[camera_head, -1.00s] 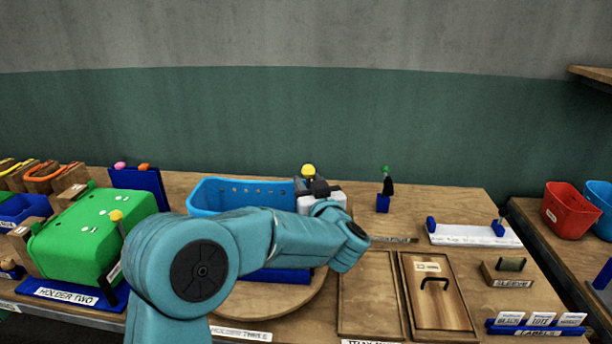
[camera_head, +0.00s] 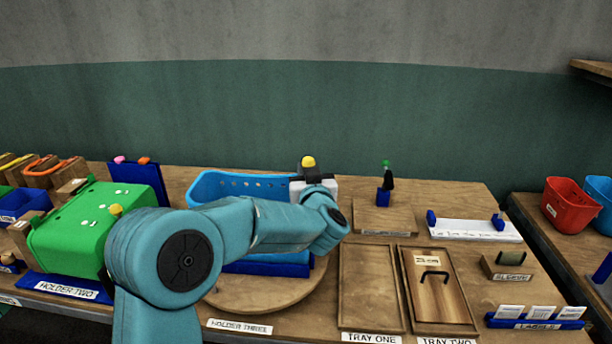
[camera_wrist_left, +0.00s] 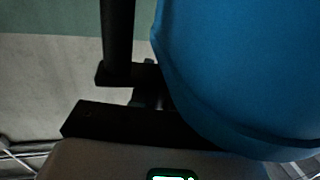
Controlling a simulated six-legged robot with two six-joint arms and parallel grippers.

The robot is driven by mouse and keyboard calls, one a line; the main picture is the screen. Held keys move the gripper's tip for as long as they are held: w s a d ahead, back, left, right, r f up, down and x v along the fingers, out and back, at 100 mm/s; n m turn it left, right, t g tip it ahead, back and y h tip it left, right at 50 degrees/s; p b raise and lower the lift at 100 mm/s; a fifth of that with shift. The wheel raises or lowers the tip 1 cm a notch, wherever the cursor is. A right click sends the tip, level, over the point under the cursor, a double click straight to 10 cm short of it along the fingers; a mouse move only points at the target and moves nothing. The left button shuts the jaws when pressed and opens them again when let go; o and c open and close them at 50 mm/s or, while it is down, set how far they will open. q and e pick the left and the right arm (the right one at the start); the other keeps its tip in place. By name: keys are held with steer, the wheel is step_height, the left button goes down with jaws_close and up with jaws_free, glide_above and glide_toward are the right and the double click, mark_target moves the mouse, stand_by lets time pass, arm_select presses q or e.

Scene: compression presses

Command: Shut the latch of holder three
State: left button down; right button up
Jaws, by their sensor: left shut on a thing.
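Holder three is a blue, open-topped holder (camera_head: 235,185) with a row of holes, on a blue base (camera_head: 270,264) above a round wooden board (camera_head: 285,294). Its label (camera_head: 240,326) is at the table's front edge. A yellow-knobbed latch (camera_head: 308,162) stands at the holder's right end. My left gripper (camera_head: 312,175) is at that latch, shut on it just below the knob; my arm hides much of the holder. In the left wrist view, the dark fingers (camera_wrist_left: 135,118) are beside a dark upright bar (camera_wrist_left: 118,35) and the blue holder wall (camera_wrist_left: 245,70). My right gripper is out of view.
Green holder two (camera_head: 95,225), with its own yellow knob (camera_head: 116,210), is close at left. Tray one (camera_head: 368,290) and tray two (camera_head: 440,290) lie at right. A wooden block (camera_head: 385,218) with a green-topped item (camera_head: 386,175) stands behind them.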

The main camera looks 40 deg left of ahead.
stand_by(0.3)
arm_select(q)
steer(key=c, duration=1.2)
jaws_free()
steer(key=b+v, duration=0.2)
steer(key=v, duration=1.4)
steer(key=shift+s+r, duration=0.1)
steer(key=shift+s, duration=0.15)
